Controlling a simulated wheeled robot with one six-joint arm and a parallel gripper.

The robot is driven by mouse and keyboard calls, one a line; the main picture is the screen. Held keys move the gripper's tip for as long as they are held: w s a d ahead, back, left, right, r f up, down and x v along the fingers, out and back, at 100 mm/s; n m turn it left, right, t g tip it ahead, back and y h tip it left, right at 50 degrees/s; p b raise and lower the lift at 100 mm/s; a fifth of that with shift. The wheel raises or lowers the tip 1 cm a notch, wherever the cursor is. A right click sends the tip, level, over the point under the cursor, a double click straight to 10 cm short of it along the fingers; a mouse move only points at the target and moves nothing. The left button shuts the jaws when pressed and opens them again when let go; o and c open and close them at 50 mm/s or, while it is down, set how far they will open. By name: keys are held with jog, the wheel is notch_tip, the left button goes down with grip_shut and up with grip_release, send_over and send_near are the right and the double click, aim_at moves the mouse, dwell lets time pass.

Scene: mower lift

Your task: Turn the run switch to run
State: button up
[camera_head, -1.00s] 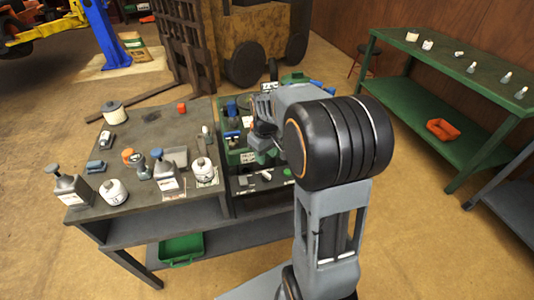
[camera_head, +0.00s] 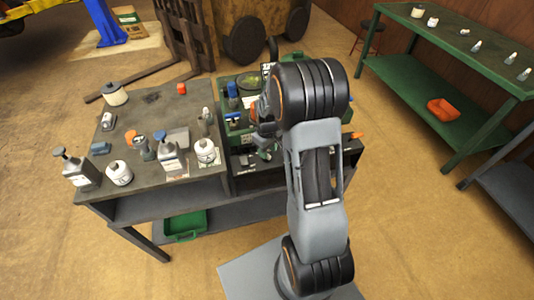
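My arm reaches up the middle of the head view and bends over a green machine (camera_head: 235,123) at the right end of the workbench. My gripper (camera_head: 262,148) points down at the front part of this machine. It is small and partly hidden by the arm, so I cannot tell whether its fingers are apart or together. I cannot make out the run switch; it is too small or hidden behind the arm. A blue part (camera_head: 233,90) stands on the machine's left side.
A green bin (camera_head: 185,224) sits on the lower shelf. A green table (camera_head: 450,55) stands to the right, with open floor between.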

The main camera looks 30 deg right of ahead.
jog(key=shift+f, duration=1.05)
grip_shut()
